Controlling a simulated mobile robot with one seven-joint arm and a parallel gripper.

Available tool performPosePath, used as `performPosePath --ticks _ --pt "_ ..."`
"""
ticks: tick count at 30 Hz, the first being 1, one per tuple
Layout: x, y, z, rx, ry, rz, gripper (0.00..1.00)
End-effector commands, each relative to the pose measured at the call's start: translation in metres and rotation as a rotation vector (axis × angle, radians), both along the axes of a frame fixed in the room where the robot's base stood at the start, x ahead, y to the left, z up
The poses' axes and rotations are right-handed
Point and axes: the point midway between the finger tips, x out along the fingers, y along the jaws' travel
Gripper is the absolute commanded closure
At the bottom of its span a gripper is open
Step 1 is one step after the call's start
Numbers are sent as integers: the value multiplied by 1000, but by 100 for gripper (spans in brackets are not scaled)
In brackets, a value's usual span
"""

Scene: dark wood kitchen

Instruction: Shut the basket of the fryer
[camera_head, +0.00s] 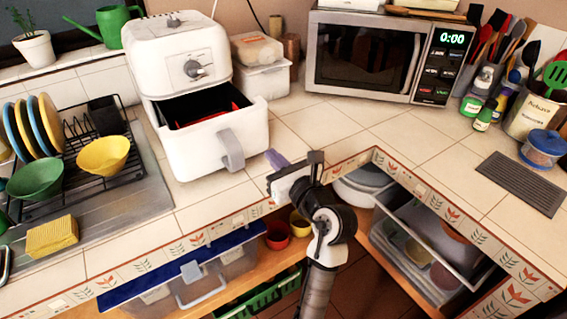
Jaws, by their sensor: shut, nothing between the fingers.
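The white air fryer (180,52) stands on the tiled counter at the upper left of the head view. Its white basket (195,147) is pulled out toward the front right, and its dark inside shows, with something red in it. The basket's grey handle (231,150) sticks out at the front. My gripper (273,157) is shut and empty, a little to the right of the handle and apart from it, over the counter near its front edge. Its fingers point to the upper left, toward the basket.
A dish rack (108,178) with plates and bowls stands left of the fryer. A microwave (362,62) is at the back. The counter tiles between basket and microwave are clear. Open shelves lie below the counter edge.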

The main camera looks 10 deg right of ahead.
Motion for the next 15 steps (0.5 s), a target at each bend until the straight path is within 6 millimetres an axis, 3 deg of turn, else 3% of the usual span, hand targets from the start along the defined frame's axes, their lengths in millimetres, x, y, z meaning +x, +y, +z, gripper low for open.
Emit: performPosePath --ticks 6,15 --pt "42 14 3 0 1 3 100" --pt "67 23 1 0 -1 2 100"
